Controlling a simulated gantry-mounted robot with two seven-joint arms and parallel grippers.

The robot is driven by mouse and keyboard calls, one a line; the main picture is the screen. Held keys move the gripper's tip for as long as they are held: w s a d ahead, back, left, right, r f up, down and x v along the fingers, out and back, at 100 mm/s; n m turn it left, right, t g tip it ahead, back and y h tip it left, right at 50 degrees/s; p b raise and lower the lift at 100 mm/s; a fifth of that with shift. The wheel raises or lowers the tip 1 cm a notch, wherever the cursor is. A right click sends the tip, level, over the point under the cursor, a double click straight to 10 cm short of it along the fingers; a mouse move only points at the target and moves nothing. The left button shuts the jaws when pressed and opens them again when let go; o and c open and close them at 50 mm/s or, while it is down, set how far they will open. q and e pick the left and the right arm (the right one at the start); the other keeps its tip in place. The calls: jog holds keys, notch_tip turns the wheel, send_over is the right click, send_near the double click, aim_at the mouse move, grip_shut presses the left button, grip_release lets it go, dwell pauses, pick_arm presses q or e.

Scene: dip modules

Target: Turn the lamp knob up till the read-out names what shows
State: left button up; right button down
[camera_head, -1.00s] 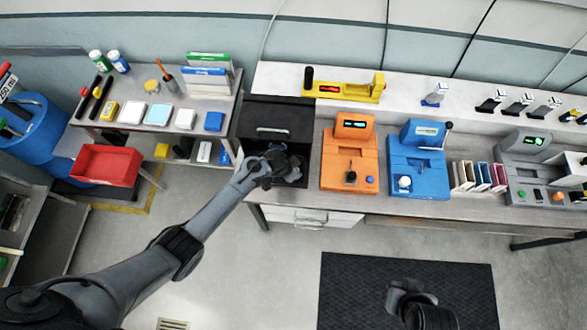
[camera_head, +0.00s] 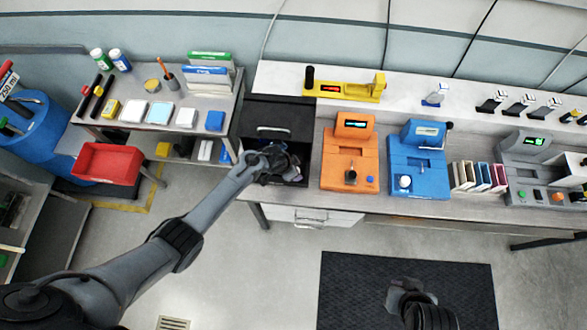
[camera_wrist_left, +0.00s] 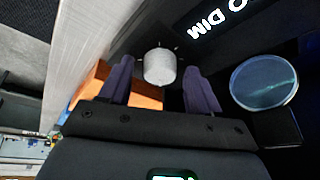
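The lamp knob (camera_wrist_left: 160,67) is a pale grey cylinder on a black box (camera_wrist_left: 295,45) in the left wrist view. My left gripper (camera_wrist_left: 161,88) is open, with one dark finger on each side of the knob and a narrow gap showing at both sides. Part of a lit white read-out (camera_wrist_left: 215,22) shows "O DIM"; its start is cut off. A round bluish dish or window (camera_wrist_left: 264,81) lies right of the fingers. In the head view my left gripper (camera_head: 279,163) is at the black box's (camera_head: 280,112) front and hides the knob. My right gripper (camera_head: 408,293) hangs low over the floor mat.
An orange device (camera_head: 350,155) stands close right of the black box, with a blue device (camera_head: 418,165) beyond it. A yellow device (camera_head: 345,89) sits behind. A side table (camera_head: 165,90) with bottles and small boxes stands left. Floor in front is clear.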

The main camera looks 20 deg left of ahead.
pick_arm(q)
jog(key=shift+r, duration=0.1)
jog(key=p+v, duration=0.2)
jog(key=v, duration=0.8)
jog(key=shift+r, duration=0.3)
jog(key=shift+s+a, duration=0.1)
